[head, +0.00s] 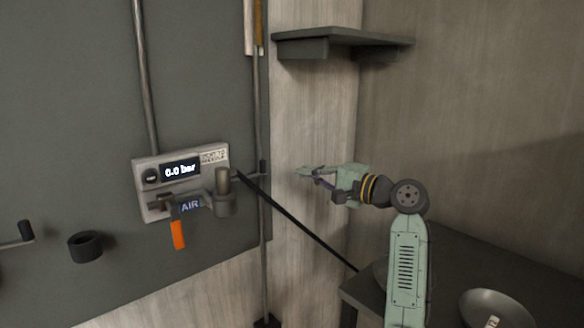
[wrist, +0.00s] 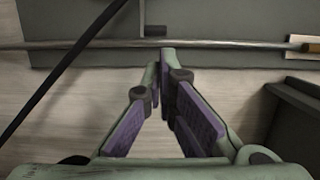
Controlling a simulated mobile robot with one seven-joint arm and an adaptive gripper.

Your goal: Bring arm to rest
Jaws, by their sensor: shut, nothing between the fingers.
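My gripper (head: 305,171) is held out in the air at the middle of the head view, pointing left toward the wall panel. In the wrist view my gripper (wrist: 163,62) has its two fingertips together with nothing between them. The fingers are pale green with purple pads. My arm is bent, with its forearm level and the link below it upright. The gripper appears apart from the vertical pipe (head: 258,120) on the wall.
An air unit (head: 154,208) reading "0.0 bar" with an orange handle (head: 178,235) is on the dark panel. A black hose (head: 300,227) slants below my gripper. A shelf (head: 345,38) is above. A dark counter (head: 470,262) with a bowl (head: 497,308) is at lower right.

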